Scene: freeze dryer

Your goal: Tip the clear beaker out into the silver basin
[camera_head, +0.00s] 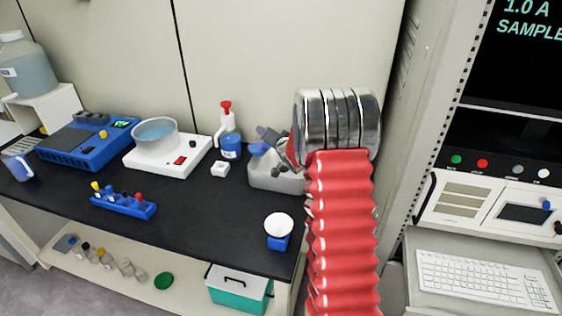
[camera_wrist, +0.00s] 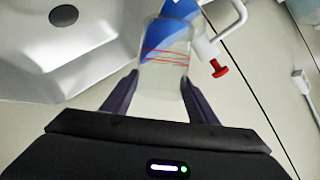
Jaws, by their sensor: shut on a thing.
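The clear beaker (camera_wrist: 163,84) with red lines is between the two dark fingers of my gripper (camera_wrist: 160,79) in the wrist view. Blue shows in or through its upper part; I cannot tell whether that is its contents or the bottle behind. The silver basin (camera_wrist: 35,80) with a dark round drain fills the upper left of the wrist view, beside the beaker. In the head view the basin (camera_head: 272,181) stands at the right end of the black bench. My arm covers its right part and much of my gripper there.
A dispenser bottle (camera_head: 230,145) with blue liquid and a red top stands left of the basin; its red part (camera_wrist: 219,69) shows close by in the wrist view. A small white dish (camera_head: 220,169) and a white cup on a blue base (camera_head: 279,229) are nearby.

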